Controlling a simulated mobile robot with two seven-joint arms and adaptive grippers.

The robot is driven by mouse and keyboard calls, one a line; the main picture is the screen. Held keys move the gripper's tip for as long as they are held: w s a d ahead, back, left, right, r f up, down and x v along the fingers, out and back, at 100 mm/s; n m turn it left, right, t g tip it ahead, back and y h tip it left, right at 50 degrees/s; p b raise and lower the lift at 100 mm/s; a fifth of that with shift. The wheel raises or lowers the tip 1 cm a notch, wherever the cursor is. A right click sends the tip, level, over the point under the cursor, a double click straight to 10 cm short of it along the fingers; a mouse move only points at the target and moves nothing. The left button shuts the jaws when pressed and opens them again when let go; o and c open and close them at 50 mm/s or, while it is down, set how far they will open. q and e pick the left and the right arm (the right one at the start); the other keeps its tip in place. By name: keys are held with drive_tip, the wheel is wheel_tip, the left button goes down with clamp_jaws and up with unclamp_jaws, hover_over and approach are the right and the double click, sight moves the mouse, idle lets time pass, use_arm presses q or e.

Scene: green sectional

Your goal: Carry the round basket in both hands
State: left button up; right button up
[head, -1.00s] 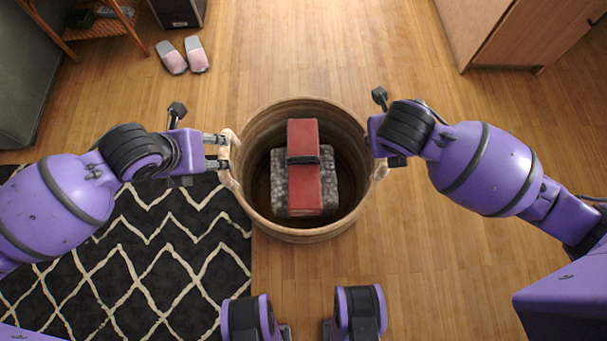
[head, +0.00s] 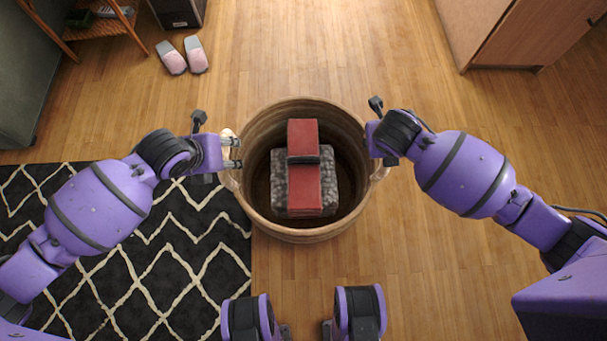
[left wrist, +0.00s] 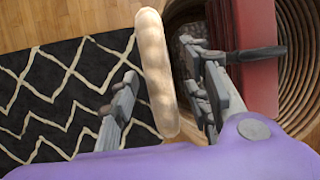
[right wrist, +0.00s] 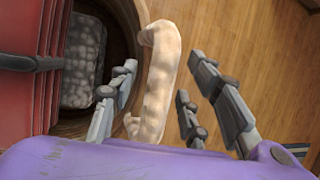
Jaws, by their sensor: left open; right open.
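The round basket (head: 301,236) stands on the wood floor in the middle of the head view, with a red item (head: 305,185) and a grey speckled item (head: 278,180) inside. My left gripper (head: 238,153) is open at the basket's left handle (head: 229,181). In the left wrist view that handle (left wrist: 157,75) lies between its spread fingers. My right gripper (right wrist: 160,105) is open at the right handle (head: 379,173), its fingers mostly hidden in the head view. In the right wrist view the pale handle (right wrist: 158,82) shows between the spread fingers, seemingly nearer the left ones.
A black patterned rug (head: 190,240) lies left of the basket. Pink slippers (head: 184,56) lie beyond it, near a wooden rack (head: 110,25) and a green sofa (head: 25,80). A wooden cabinet (head: 530,35) stands at the far right. The floor beyond the basket is clear.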

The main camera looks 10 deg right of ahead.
use_arm(q)
clamp_jaws()
use_arm(e)
clamp_jaws()
